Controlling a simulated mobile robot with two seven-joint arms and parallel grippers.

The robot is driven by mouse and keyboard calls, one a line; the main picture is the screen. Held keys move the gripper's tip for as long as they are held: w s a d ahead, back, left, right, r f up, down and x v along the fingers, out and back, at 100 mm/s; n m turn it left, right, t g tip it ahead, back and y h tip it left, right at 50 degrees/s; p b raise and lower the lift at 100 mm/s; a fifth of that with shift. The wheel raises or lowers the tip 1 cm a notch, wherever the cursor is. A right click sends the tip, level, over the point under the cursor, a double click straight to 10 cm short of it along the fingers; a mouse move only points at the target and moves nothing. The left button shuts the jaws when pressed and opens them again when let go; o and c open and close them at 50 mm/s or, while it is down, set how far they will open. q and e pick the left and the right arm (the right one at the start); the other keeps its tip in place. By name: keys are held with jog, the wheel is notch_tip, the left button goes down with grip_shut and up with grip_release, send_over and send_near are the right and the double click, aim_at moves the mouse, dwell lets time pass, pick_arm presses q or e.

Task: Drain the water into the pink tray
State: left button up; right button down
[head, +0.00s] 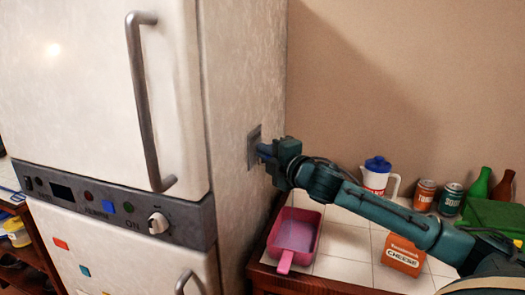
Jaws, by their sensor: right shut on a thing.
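A tall white fridge (75,95) fills the left half of the head view. On its right side wall is a small square grey plate (253,141). My right gripper (265,151) reaches in from the right and is shut on a small fitting at this plate; the gripper hides most of the fitting. The pink tray (270,247) stands on the tiled counter below and to the right of the plate, its handle towards the front. Its inside looks pinkish; I cannot tell whether there is water in it. My left gripper is out of view.
On the counter (343,240) stand a white jug with a blue lid (376,180), two cans (425,195), green and brown bottles (480,184) and an orange cheese box (402,258). The fridge front has a long handle (146,100) and a control strip with a knob (158,223).

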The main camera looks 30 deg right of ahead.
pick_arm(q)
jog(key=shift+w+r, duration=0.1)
pick_arm(e)
jog(key=c, duration=1.5)
grip_release()
jog(key=shift+s+d+f+b, duration=0.1)
jog(key=shift+s+f+b, duration=0.1)
jog(key=shift+s+b, duration=0.3)
pick_arm(q)
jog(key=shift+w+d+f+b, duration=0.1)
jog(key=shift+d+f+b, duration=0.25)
jog(key=shift+b, duration=0.45)
pick_arm(e)
jog(key=s, duration=1.2)
jog(key=shift+s+d+r, duration=0.1)
jog(key=shift+d+r, duration=0.05)
jog(key=shift+r, duration=0.05)
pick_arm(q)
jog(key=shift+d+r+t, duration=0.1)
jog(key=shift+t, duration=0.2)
